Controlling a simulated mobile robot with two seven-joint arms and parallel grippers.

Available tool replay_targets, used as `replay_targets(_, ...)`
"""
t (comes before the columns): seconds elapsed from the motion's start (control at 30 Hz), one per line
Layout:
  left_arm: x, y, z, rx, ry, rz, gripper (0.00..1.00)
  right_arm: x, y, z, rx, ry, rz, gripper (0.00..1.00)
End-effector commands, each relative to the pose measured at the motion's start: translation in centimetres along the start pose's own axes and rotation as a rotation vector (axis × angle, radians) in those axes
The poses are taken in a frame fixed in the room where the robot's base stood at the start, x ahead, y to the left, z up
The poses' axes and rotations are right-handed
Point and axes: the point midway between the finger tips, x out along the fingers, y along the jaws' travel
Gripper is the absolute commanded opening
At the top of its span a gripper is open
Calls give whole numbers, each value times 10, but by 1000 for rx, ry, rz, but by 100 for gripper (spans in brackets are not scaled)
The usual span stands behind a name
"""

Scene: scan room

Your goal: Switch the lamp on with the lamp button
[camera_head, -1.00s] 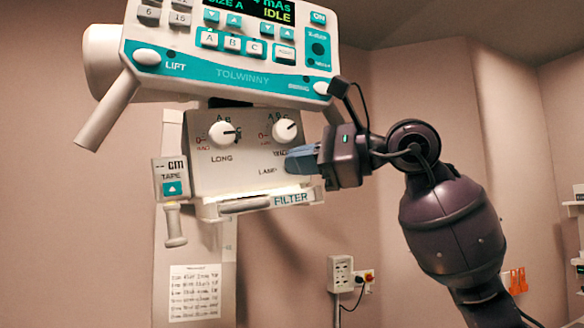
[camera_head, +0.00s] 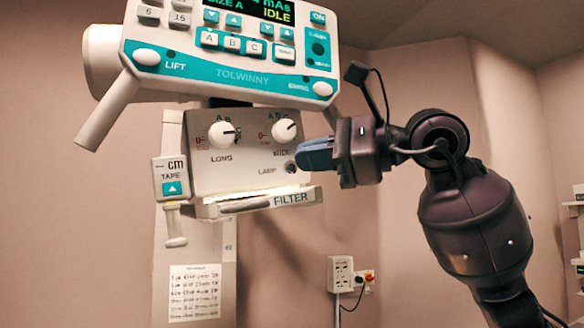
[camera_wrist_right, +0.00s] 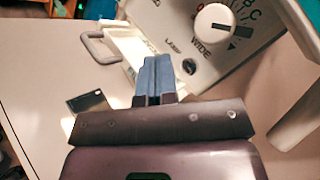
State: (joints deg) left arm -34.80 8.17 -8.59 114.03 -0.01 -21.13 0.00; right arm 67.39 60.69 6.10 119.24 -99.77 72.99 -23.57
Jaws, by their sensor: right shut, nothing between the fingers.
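The lamp button (camera_head: 291,167) is a small dark round button beside the LAMP label on the lower right of the white collimator panel (camera_head: 235,180). It also shows in the right wrist view (camera_wrist_right: 189,66). My right gripper (camera_head: 300,154) is shut and empty, its blue fingers together. In the head view its tips are just right of and slightly above the button. In the right wrist view the fingertips (camera_wrist_right: 157,62) are left of the button, with a gap in the picture. Whether they touch the panel cannot be told. My left gripper is in neither view.
Two white knobs (camera_head: 221,134) sit above on the panel. The teal and white control console (camera_head: 220,75) with a handle hangs over it. A FILTER rail (camera_head: 262,203) runs below. A wall socket box (camera_head: 341,274) is lower right. The space below the right arm is open.

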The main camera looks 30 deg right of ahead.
Motion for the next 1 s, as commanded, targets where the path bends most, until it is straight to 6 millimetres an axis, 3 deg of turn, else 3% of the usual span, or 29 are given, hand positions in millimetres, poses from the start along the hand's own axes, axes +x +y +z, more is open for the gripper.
replay_targets(0.33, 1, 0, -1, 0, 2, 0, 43, -17, 12, 12, -1, 0, -1, 0)
replay_targets(1.0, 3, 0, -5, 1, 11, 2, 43, -17, 12, 12, 0, 0, 0, 0)
